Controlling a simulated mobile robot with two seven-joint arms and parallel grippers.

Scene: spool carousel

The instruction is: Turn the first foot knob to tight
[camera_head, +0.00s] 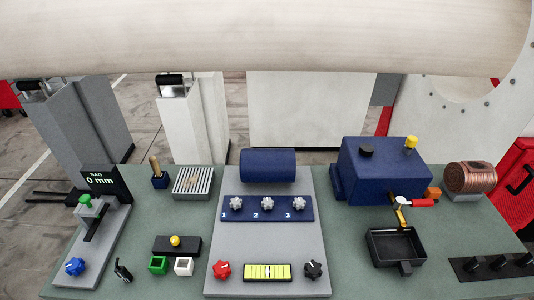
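Three light-grey lobed knobs stand in a row on a dark blue strip (246,217) on a grey plate (228,250). White numbers 1, 2 and 3 mark them. The knob by number 1 (236,203) is the leftmost, the knob by 2 (267,203) is in the middle, and the knob by 3 (299,203) is on the right. A blue cylinder (267,165) lies behind them. I cannot read any tight or loose mark at the first knob. Neither of my grippers is in view, and nothing touches the knobs.
A red knob (222,269), yellow-green gauge (267,271) and black knob (313,269) line the plate's front. A display reading 0 mm (103,181) stands left. A blue box (385,170) and black tray (396,246) stand right. A large pale roll (265,37) spans above.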

